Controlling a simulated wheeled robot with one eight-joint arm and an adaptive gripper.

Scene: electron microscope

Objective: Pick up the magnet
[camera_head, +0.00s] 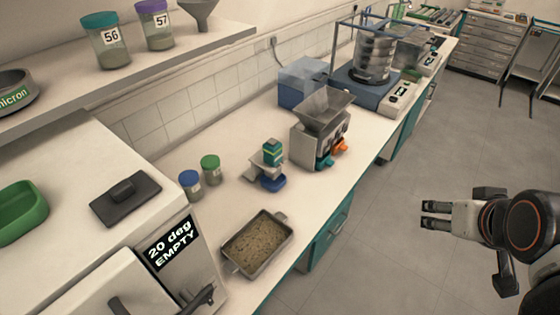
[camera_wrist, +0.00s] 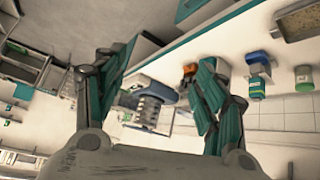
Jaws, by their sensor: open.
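A dark grey flat block with a raised grip (camera_head: 125,197) lies on top of the white appliance at the left in the head view. It looks like the magnet, but I cannot be sure. My gripper (camera_head: 428,214) is at the far right, over the open floor beyond the counter's front edge, far from that block. In the wrist view my gripper (camera_wrist: 166,60) has its two fingers spread with nothing held between them. The dark block does not show in the wrist view.
The white appliance labelled "20 deg EMPTY" (camera_head: 171,243) stands left. On the counter are a metal tray of brown grains (camera_head: 257,244), two jars, a green-and-blue device (camera_head: 272,158), a hopper machine (camera_head: 322,125) and a sieve shaker (camera_head: 372,60). A shelf (camera_head: 150,55) overhangs the left.

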